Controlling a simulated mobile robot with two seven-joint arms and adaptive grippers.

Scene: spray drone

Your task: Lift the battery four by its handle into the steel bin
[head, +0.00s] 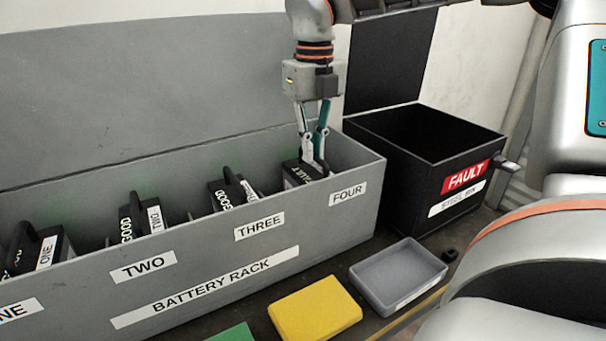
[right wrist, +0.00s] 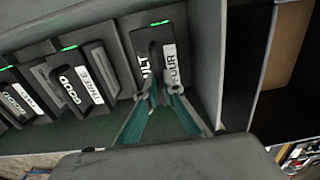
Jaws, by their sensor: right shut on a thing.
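Battery four (head: 304,172) is a black block with a "FAULT" label, standing in the slot marked FOUR at the right end of the grey battery rack (head: 215,283). In the right wrist view battery four (right wrist: 150,38) shows a green light on its top edge and a "FOUR" label. My right gripper (head: 314,160) points down and is shut on its handle. The battery sits within the rack walls; whether its base touches the slot floor is hidden. The steel bin (head: 410,190) is a black open box with a red FAULT label, just right of the rack. My left gripper is not in view.
Batteries one (head: 36,250), two (head: 138,219) and three (head: 232,190) stand in the other slots. A grey tray (head: 398,300), a yellow block (head: 315,309) and a green piece (head: 232,334) lie in front of the rack. The bin's opening looks clear.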

